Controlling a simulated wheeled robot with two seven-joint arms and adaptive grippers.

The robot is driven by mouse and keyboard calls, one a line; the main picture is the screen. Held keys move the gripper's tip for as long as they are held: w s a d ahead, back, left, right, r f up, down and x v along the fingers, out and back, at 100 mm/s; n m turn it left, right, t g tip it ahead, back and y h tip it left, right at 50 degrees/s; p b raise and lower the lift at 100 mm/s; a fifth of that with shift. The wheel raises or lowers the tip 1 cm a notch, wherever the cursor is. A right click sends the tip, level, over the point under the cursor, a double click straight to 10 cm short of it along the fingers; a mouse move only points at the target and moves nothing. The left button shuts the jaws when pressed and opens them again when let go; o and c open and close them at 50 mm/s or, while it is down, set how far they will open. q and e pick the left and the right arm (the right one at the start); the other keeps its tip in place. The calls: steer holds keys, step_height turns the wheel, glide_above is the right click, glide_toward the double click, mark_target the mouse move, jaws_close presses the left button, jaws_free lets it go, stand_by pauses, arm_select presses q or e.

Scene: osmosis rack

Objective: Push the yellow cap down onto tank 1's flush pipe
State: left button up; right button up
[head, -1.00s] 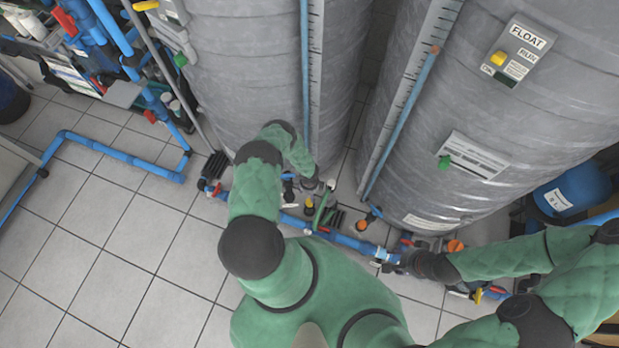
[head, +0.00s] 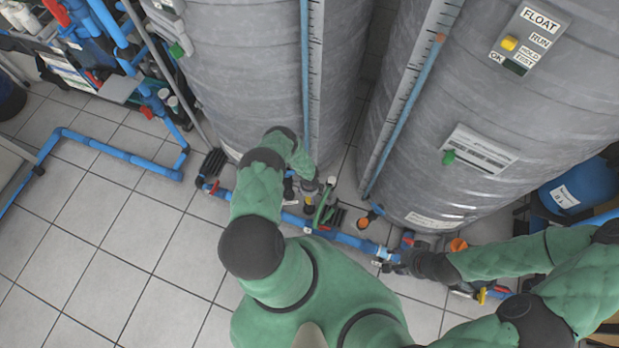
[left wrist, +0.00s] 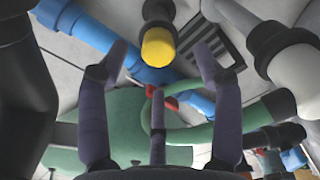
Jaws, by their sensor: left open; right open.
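The yellow cap (left wrist: 158,47) shows in the left wrist view at the end of a dark pipe fitting (left wrist: 158,12). It lies between and beyond the spread fingertips of my left gripper (left wrist: 160,60), with no contact visible. In the head view, my left gripper (head: 308,186) is low beside the left grey tank (head: 250,80), and the cap (head: 310,199) is only a small yellow spot beside it. How far the cap sits on the pipe cannot be told. My right gripper (head: 405,259) is open at the blue floor pipe, its fingers partly hidden.
A second grey tank (head: 470,110) stands to the right. A blue pipe (head: 345,239) with red valve parts runs along the floor before both tanks. A green hose (left wrist: 190,137) and a pale pipe (left wrist: 297,70) crowd the left gripper. Tiled floor (head: 100,230) is clear at left.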

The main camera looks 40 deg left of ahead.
mark_target(310, 200)
arm_select(q)
steer(key=shift+f, duration=0.1)
steer(key=f+b, duration=0.1)
steer(key=f, duration=0.1)
steer(key=f+b, duration=0.1)
steer(key=f, duration=0.1)
steer(key=shift+s+d+b, duration=0.25)
steer(key=shift+b, duration=0.1)
steer(key=shift+f+b, duration=0.4)
steer(key=shift+f, duration=0.2)
steer(key=shift+r, duration=0.1)
steer(key=c, duration=0.9)
